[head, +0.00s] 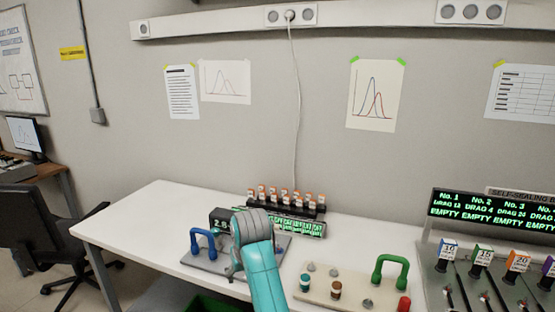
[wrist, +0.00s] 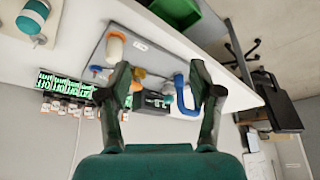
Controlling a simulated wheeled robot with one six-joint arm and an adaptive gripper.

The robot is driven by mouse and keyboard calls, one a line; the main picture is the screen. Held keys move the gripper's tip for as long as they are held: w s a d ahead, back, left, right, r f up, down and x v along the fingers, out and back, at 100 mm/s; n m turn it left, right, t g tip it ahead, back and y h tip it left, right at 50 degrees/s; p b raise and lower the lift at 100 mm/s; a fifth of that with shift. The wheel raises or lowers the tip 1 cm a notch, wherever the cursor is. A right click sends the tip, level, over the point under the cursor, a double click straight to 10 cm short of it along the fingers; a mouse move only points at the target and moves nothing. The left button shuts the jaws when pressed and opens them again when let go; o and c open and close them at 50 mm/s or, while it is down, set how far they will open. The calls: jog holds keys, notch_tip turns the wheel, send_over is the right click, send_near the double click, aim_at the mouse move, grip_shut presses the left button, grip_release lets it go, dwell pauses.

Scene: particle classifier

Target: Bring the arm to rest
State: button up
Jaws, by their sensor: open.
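My arm (head: 262,270) reaches up from the bottom of the head view over the white table, its grey wrist bent over the grey plate. The fingers are mostly hidden in that view. In the wrist view my gripper (wrist: 162,70) is open, its two dark fingers wide apart with nothing held between them. Beyond the fingers lie the grey plate (wrist: 150,57), a white and orange vial (wrist: 115,46) and a blue handle (wrist: 184,97). The blue handle also shows in the head view (head: 203,242), left of my wrist. I cannot tell whether the fingers touch anything.
A rack of orange-capped vials (head: 287,198) stands at the back. A beige board (head: 330,288) with small jars and a green handle (head: 391,270) lies to the right. A dispenser with an EMPTY display (head: 490,209) is at far right. The table's left end (head: 140,215) is clear.

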jog(key=s+d+f+m+t, duration=0.1)
jog(key=s+d+f, duration=0.35)
jog(key=f, duration=0.55)
jog(key=s+d+f+t, duration=0.1)
jog(key=s+d+f, duration=0.35)
jog(key=f, duration=0.55)
jog(key=s+d+f+m+t, duration=0.1)
jog(key=s+d+f+t, duration=0.1)
jog(key=s+d+f, duration=0.45)
jog(key=s+d+f+t, duration=0.1)
jog(key=s+d+f, duration=0.2)
jog(key=s, duration=0.6)
jog(key=s+d+r+m+t, duration=0.1)
jog(key=s+d+r, duration=0.15)
jog(key=s, duration=0.65)
jog(key=s+d+r+t, duration=0.2)
jog(key=s+d, duration=0.2)
jog(key=s, duration=0.5)
jog(key=s+d+r+m+t+h, duration=0.1)
jog(key=s+d+r+t, duration=0.1)
jog(key=s+r, duration=1.3)
jog(key=shift+s+d+r+m+h, duration=0.15)
jog(key=shift+d+r+m+h, duration=0.15)
jog(key=shift+h, duration=0.1)
